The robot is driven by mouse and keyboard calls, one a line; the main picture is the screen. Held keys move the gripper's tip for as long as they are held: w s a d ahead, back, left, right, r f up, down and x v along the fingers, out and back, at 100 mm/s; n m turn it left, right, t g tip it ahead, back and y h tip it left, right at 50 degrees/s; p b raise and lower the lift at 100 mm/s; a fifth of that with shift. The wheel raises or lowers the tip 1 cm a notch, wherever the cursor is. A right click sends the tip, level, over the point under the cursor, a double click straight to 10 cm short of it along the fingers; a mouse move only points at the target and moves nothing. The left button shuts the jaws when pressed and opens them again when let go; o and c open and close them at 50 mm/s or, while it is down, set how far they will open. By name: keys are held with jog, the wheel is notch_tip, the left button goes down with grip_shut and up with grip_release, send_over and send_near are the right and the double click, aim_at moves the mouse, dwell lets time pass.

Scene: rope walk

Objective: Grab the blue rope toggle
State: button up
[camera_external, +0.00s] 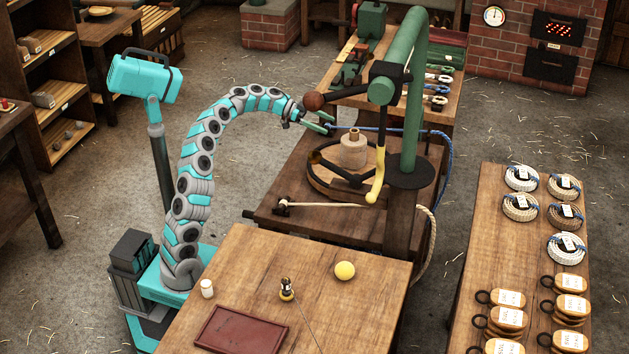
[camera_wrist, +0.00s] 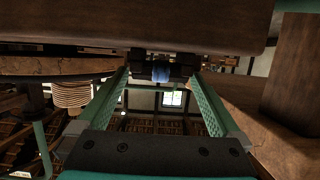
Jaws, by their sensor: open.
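A blue rope (camera_external: 447,150) runs from near my gripper, past the green post, and hangs at the bench's right side. My gripper (camera_external: 325,124) is open at the bench's left edge, near the rope's left end. In the wrist view, a small blue piece (camera_wrist: 161,72), which looks like the rope toggle, shows between the tips of my open gripper (camera_wrist: 158,77), against a dark holder. I cannot tell whether it lies between the fingers or just beyond them. The toggle is too small to make out in the outside view.
A green post (camera_external: 411,100) with a dark arm and yellow handle (camera_external: 378,175) stands close to the right of my gripper. A pale cone (camera_external: 353,152) sits below it. In the wrist view, a wooden slab (camera_wrist: 130,25) fills the top.

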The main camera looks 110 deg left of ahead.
jog(key=c, duration=1.1)
jog(key=shift+c, duration=0.3)
jog(key=shift+r, duration=0.1)
